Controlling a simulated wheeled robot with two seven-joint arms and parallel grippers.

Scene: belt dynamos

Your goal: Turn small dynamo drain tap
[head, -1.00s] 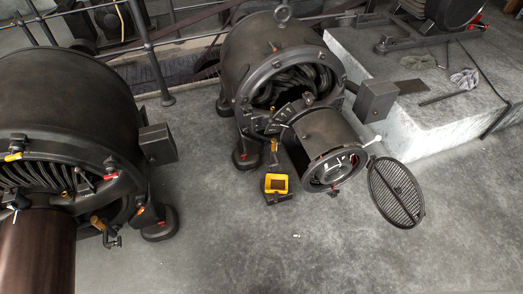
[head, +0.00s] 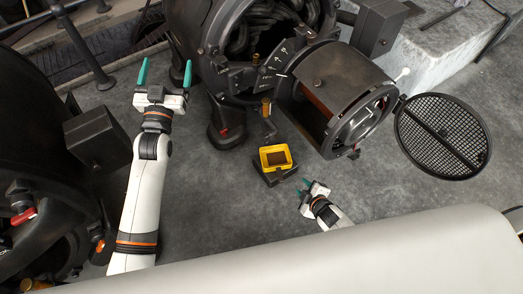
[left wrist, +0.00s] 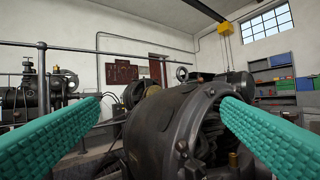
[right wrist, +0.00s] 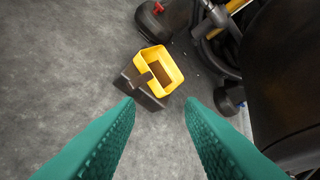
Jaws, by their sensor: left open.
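The small dynamo (head: 318,80) stands at the upper middle of the head view. Its drain tap (head: 267,108), a brass body with a dark bent handle below, hangs at its lower front above a yellow tray (head: 285,165). My right gripper (head: 304,187) is open and empty, low in front of the tray and apart from the tap. My left gripper (head: 164,72) is open and empty, raised left of the dynamo. The left wrist view shows a dynamo housing (left wrist: 165,125) between its fingers.
The big dynamo (head: 30,120) fills the left edge, with a dark box (head: 98,137) sticking out. A round mesh cover (head: 440,137) hangs open to the right of the small dynamo. A stone plinth (head: 440,40) is behind.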

